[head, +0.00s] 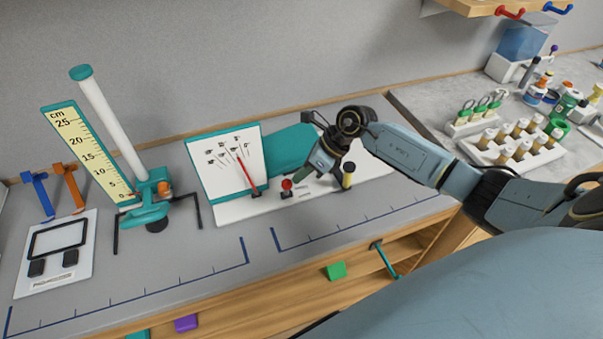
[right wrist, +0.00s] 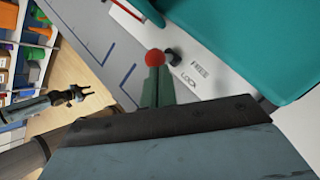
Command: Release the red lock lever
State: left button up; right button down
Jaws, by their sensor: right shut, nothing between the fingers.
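The red lock lever (head: 287,185) has a round red knob on a small dark base, on the white board's front strip. The red knob (right wrist: 155,57) shows just beyond my fingertips in the right wrist view, beside the printed words FREE and LOCK. My right gripper (head: 299,187) is shut and empty, its green fingers right beside the knob on its right. I cannot tell whether they touch. The shut fingers also show in the right wrist view (right wrist: 157,78). My left gripper (right wrist: 80,93) shows small and dark at the left there, too small to read.
A teal cover (head: 290,148) and a white panel with a red pointer (head: 247,172) stand behind the lever. A height-gauge stand (head: 150,205) is farther left. The bench in front is clear.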

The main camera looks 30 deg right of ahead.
jog(key=shift+r, duration=0.3)
jog(key=s+d+r+b, duration=0.1)
jog(key=s+d+r, duration=0.5)
jog(key=d+r, duration=0.2)
jog(key=shift+s+b, duration=0.35)
dwell(0.5)
